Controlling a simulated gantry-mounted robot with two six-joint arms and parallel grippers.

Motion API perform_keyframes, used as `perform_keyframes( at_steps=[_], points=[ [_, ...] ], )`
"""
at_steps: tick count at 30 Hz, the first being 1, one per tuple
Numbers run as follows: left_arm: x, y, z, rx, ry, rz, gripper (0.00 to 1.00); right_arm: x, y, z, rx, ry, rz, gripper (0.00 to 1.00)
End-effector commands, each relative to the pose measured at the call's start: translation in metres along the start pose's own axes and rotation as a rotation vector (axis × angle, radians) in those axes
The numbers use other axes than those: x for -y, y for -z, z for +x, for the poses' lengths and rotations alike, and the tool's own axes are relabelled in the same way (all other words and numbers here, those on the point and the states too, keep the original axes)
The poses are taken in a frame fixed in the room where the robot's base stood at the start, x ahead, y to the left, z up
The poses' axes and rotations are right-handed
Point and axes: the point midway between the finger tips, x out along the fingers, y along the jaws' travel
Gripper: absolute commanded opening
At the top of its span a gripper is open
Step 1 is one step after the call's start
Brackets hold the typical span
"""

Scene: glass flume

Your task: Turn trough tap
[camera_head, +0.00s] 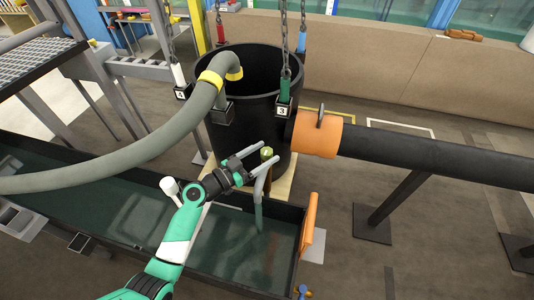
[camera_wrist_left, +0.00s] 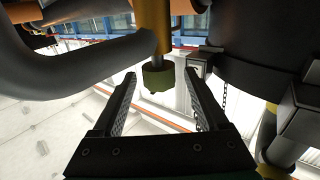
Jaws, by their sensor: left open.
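The tap's small olive-green knob (camera_head: 267,153) stands in front of the black tank, above the trough's right end. In the left wrist view the knob (camera_wrist_left: 158,78) sits at the end of a yellow post. My left gripper (camera_head: 266,155) is open, with its fingers reaching to either side of the knob. In the wrist view the knob appears between the two fingertips (camera_wrist_left: 160,76), with a gap on each side. A grey spout (camera_head: 261,182) shows below, with a greenish stream or pipe (camera_head: 258,213) running down to the trough. My right gripper is out of view.
The long dark trough (camera_head: 284,213) holds greenish water. The black tank (camera_head: 225,140) hangs on chains behind the tap. A thick grey hose (camera_head: 130,155) curves in from the left. A black pipe with an orange collar (camera_head: 317,137) extends right.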

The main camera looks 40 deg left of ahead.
Motion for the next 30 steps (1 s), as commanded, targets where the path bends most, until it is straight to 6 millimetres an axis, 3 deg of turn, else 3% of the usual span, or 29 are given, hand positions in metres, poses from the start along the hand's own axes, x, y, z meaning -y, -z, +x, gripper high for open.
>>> perform_keyframes(
  at_steps=[4, 12, 24, 30],
  points=[
    [-0.0003, 0.0, 0.0135, -0.001, -0.001, 0.0, 0.77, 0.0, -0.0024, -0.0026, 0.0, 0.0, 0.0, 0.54],
    [-0.0003, 0.0002, 0.0149, 0.0, 0.0, 0.0, 0.75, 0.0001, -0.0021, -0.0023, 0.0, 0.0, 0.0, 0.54],
    [-0.0003, 0.0002, 0.0146, 0.0, 0.0, 0.0, 0.03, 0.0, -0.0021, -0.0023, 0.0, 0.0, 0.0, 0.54],
    [-0.0005, 0.0003, 0.0147, 0.001, 0.003, -0.001, 0.0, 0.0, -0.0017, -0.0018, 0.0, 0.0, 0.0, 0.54]
  ],
)
